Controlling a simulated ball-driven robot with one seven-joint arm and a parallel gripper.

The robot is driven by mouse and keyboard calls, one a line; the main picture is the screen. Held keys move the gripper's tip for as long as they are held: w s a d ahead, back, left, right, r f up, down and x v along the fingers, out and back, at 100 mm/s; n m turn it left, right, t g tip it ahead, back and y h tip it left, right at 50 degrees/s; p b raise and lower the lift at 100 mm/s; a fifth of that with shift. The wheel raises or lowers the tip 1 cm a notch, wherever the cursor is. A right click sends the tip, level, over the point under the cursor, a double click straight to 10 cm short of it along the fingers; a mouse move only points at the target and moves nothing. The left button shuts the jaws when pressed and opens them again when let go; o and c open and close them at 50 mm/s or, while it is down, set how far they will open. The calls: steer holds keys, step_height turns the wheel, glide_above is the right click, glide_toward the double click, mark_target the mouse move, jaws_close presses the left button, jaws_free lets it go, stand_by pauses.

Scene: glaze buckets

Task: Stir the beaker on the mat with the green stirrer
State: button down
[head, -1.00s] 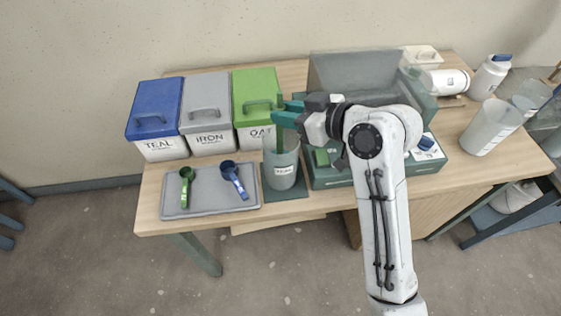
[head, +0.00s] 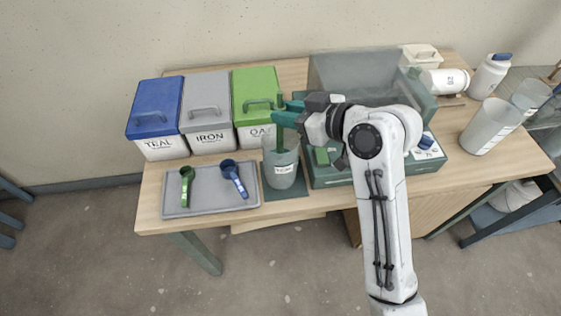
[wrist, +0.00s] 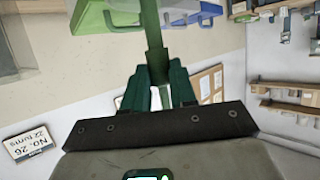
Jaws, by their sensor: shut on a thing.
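The beaker (head: 283,177) is a clear cup with a white label, standing on the dark green mat (head: 290,193). It holds a greyish-teal content. The green stirrer (head: 280,133) stands upright with its lower part inside the beaker. My gripper (head: 283,113) is above the beaker's rim, coming from the right, with its teal fingers shut on the stirrer's upper part. In the wrist view the green stirrer shaft (wrist: 152,30) runs up from between the two dark green fingers (wrist: 158,88). The stirrer's lower end is not clear through the beaker wall.
A grey tray (head: 212,208) with a green scoop (head: 187,183) and a blue scoop (head: 235,180) lies left of the beaker. Blue (head: 155,115), grey (head: 208,115) and green (head: 257,95) lidded bins stand behind. A teal box (head: 330,178) is close right. A clear jug (head: 491,127) stands far right.

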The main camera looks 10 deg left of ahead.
steer(key=shift+w, duration=0.2)
steer(key=shift+s, duration=0.1)
steer(key=shift+s+d+p, duration=0.15)
steer(key=shift+s+p, duration=0.1)
steer(key=shift+s, duration=0.3)
steer(key=shift+s+d+p, duration=0.15)
steer(key=shift+s+p, duration=0.05)
steer(key=shift+s, duration=0.35)
steer(key=shift+w+a+b, duration=0.2)
steer(key=shift+w, duration=0.4)
steer(key=shift+w+a+b, duration=0.15)
steer(key=shift+w, duration=0.45)
steer(key=shift+s, duration=0.15)
